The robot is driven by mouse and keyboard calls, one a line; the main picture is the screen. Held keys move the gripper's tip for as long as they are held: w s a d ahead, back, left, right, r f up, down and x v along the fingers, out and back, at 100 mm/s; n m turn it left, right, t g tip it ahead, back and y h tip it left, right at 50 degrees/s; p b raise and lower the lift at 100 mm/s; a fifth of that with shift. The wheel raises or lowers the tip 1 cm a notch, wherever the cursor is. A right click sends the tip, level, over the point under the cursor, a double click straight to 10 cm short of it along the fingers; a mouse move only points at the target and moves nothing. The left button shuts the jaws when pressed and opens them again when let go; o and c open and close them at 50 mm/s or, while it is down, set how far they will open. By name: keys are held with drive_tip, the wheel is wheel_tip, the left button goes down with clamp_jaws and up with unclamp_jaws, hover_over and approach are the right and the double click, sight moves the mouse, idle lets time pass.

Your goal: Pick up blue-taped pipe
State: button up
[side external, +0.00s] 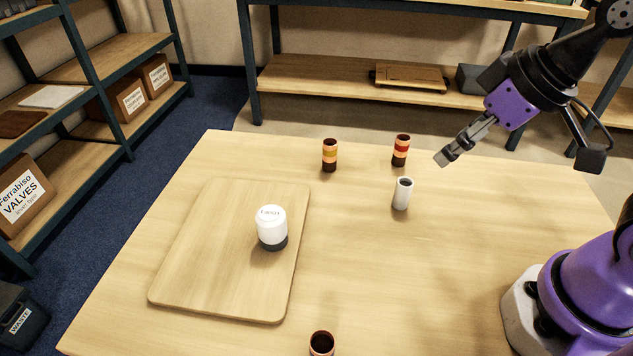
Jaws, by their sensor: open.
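No blue tape shows on any pipe in this view. A copper pipe with a yellowish band (329,155) stands upright near the back edge of the table. A copper pipe with a red band (401,150) stands upright to its right. A third copper pipe (321,344) stands at the front edge of the picture; its lower part is cut off, so any tape on it is hidden. My gripper (446,157) is open and empty, above the table to the right of the red-banded pipe and apart from it.
A plain white-grey cylinder (402,193) stands in front of the red-banded pipe. A wooden board (215,255) lies on the left of the table (420,280), with a white jar with a dark base (271,228) on it. The table's middle right is clear. Shelves stand behind and left.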

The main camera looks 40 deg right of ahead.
drive_tip(key=a+f+n+g+y, duration=0.2)
drive_tip(key=a+n, duration=0.4)
drive_tip(key=a, duration=0.4)
drive_tip(key=n+g+y, duration=0.1)
drive_tip(key=n+g, duration=0.1)
drive_tip(key=n, duration=0.5)
approach(322, 350)
wheel_tip(322, 350, down, 3)
drive_tip(key=d, duration=0.1)
drive_tip(key=x, duration=0.4)
drive_tip(key=shift+w+a, duration=0.15)
drive_tip(key=shift+y, duration=0.3)
drive_tip(key=shift+w+x, duration=0.2)
drive_tip(key=shift+x, duration=2.75)
drive_tip(key=shift+c, duration=0.4)
clamp_jaws()
